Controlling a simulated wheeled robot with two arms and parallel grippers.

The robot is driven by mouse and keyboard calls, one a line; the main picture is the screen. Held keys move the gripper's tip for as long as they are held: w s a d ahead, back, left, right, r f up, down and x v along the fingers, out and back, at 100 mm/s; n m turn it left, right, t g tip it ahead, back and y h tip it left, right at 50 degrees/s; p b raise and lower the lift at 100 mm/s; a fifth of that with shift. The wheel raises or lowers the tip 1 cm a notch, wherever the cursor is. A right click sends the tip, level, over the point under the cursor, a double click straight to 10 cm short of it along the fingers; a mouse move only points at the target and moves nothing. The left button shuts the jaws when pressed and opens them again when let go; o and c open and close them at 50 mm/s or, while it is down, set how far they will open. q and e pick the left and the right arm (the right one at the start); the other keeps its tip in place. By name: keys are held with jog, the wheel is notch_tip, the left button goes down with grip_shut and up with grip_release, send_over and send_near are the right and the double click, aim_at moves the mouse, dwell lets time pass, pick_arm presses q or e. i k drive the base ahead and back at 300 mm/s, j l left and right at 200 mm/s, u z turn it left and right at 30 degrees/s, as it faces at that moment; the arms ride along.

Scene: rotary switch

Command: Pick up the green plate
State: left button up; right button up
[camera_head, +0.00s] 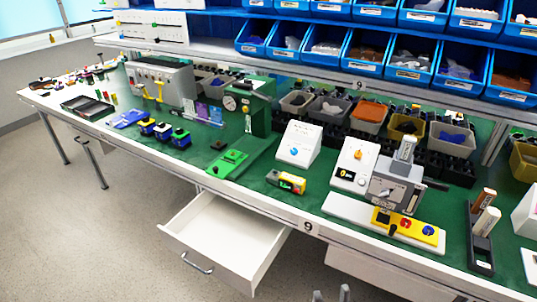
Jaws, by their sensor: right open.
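The green plate (227,163) lies flat on the dark green bench top, near the front edge, left of the middle of the head view. It is bright green with small dark details on it. My right gripper (331,296) shows only as two grey fingertips at the bottom edge, spread apart with nothing seen between them. It is well below and to the right of the plate, in front of the bench. My left gripper is not in view.
An open white drawer (225,238) juts out below the plate. A green device (256,108) stands behind it, and a yellow-black tool (286,181) lies to its right. Blue and black blocks (163,132) stand left. Blue bins (408,62) hang above.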

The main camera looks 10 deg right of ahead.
aim_at(234, 159)
jog(key=i+j+z, duration=0.15)
jog(key=j+z, duration=0.15)
jog(key=i+j+z, duration=0.1)
jog(key=j+z, duration=0.55)
jog(key=i, duration=0.05)
